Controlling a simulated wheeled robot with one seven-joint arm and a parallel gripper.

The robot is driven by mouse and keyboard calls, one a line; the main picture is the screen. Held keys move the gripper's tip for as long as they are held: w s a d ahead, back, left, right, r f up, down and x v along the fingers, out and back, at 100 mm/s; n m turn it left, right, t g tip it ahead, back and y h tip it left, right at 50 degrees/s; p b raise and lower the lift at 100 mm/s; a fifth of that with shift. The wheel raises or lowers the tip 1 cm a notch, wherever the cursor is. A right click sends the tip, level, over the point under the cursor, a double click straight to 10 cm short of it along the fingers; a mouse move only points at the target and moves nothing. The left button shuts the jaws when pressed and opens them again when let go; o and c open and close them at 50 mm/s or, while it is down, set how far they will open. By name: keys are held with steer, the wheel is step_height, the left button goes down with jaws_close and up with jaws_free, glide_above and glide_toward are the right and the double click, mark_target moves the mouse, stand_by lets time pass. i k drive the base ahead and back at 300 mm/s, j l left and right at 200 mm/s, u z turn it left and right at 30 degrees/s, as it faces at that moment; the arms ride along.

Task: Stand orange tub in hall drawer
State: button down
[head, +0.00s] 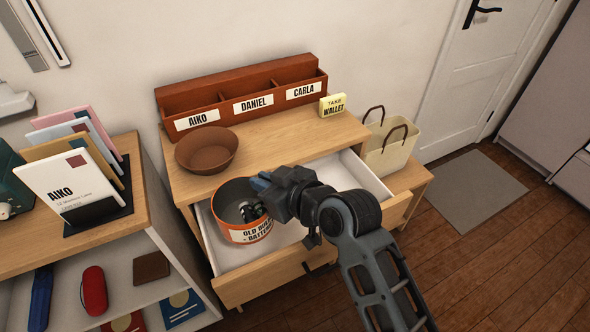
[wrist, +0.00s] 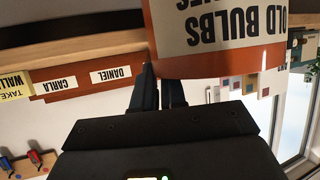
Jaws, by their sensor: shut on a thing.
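The orange tub (head: 240,222), labelled as old bulbs and batteries, is upright with dark and pale small items inside. It is at the left part of the open, white-lined hall drawer (head: 291,256). My gripper (head: 262,186) is shut on the tub's right rim. The tub (wrist: 235,45) also shows upside down in the wrist view, with my gripper's fingers (wrist: 158,94) at its edge. I cannot tell whether the tub's base touches the drawer floor. The arm hides part of the drawer.
A brown bowl (head: 207,152), a wooden name sorter (head: 243,92) and a yellow sign (head: 333,105) stand on the cabinet top. A cream bag (head: 388,147) stands at right. A shelf with letters (head: 72,184) stands at left. The drawer's right part looks empty.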

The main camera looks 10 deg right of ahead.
mark_target(290, 234)
steer(key=i+l+u, duration=0.2)
steer(key=l+u, duration=0.2)
steer(key=l, duration=0.2)
steer(key=i+l+u, duration=0.1)
steer(key=l+u, duration=0.15)
steer(key=i+l+u, duration=0.15)
steer(key=l+u, duration=0.25)
steer(key=l, duration=0.7)
steer(key=l+u, duration=0.35)
steer(key=l, duration=0.7)
steer(key=k+l+u, duration=0.1)
steer(key=l+u, duration=0.3)
steer(key=l, duration=0.7)
